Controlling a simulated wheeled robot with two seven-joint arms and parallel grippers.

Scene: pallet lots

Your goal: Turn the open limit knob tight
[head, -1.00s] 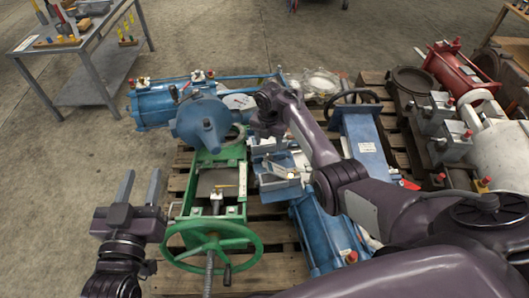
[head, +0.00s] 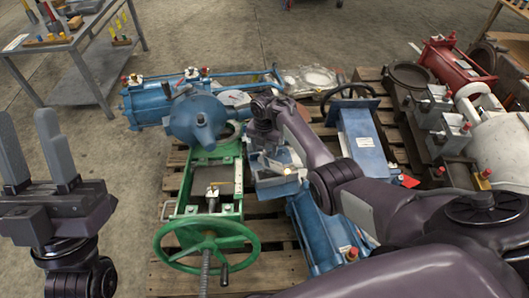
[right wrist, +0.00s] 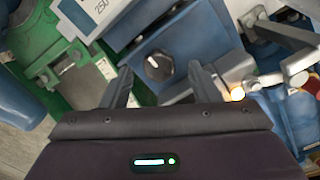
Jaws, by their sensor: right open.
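In the head view my right wrist (head: 264,115) is over the blue box (head: 278,186) beside the green valve, and the knob is not discernible there. My left gripper (head: 25,115) is open and empty at the far left, away from the valves.
A green handwheel (head: 207,250) stands in front of the box, with a blue actuator (head: 165,103) behind. A blue valve with a dark handwheel (head: 350,97) is right of my wrist. Red and white equipment (head: 455,62) fills the right. A tool table (head: 62,45) is back left.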

